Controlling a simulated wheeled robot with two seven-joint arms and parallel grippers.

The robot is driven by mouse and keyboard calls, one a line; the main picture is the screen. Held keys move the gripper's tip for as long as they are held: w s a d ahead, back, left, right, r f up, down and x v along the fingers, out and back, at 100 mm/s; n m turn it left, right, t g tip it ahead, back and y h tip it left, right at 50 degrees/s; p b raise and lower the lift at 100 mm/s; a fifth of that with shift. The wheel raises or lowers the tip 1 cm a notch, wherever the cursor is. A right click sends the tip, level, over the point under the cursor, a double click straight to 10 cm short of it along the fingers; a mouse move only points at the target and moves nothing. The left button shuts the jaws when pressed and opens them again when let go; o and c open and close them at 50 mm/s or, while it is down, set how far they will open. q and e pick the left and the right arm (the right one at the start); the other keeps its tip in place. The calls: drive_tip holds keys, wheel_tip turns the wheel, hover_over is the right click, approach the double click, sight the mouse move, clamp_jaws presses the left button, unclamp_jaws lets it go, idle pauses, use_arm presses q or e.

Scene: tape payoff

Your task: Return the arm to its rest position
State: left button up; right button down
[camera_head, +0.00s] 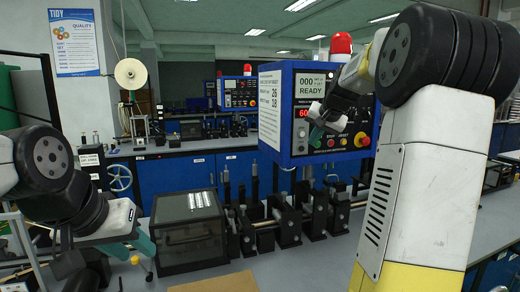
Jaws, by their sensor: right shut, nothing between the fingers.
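My right arm rises large on the right side of the head view, with a white and yellow link and black joints. Its gripper (318,125) is up in front of the blue control box (276,130), by the box's buttons. It looks shut and empty, and it covers part of the panel. I cannot tell whether it touches the box. My left arm comes in from the left edge. Its gripper (135,248), with teal parts, hangs low just left of the dark glass-topped box (190,240). Its fingertips are not clear enough to show open or shut.
Black clamps and rods (290,222) stand on the bench below the control box. A red beacon (341,43) sits on top of the box. A tape reel (131,74) stands at the back left.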

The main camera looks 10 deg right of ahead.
drive_tip(key=s+a+f+n+g+y, duration=0.1)
drive_tip(key=s+a+n, duration=0.1)
drive_tip(key=s+a, duration=0.6)
drive_tip(key=s+a+f+n, duration=0.1)
drive_tip(key=s+a+n, duration=0.1)
drive_tip(key=s+a, duration=0.6)
drive_tip(key=s+a+f+n, duration=0.1)
drive_tip(key=s+f, duration=0.3)
drive_tip(key=s, duration=0.4)
drive_tip(key=s+a+f+n+g, duration=0.1)
drive_tip(key=s+f, duration=0.3)
drive_tip(key=s, duration=0.5)
drive_tip(key=shift+a+f+n+g+y, duration=0.3)
drive_tip(key=shift+n+y, duration=0.1)
drive_tip(key=shift+n, duration=0.2)
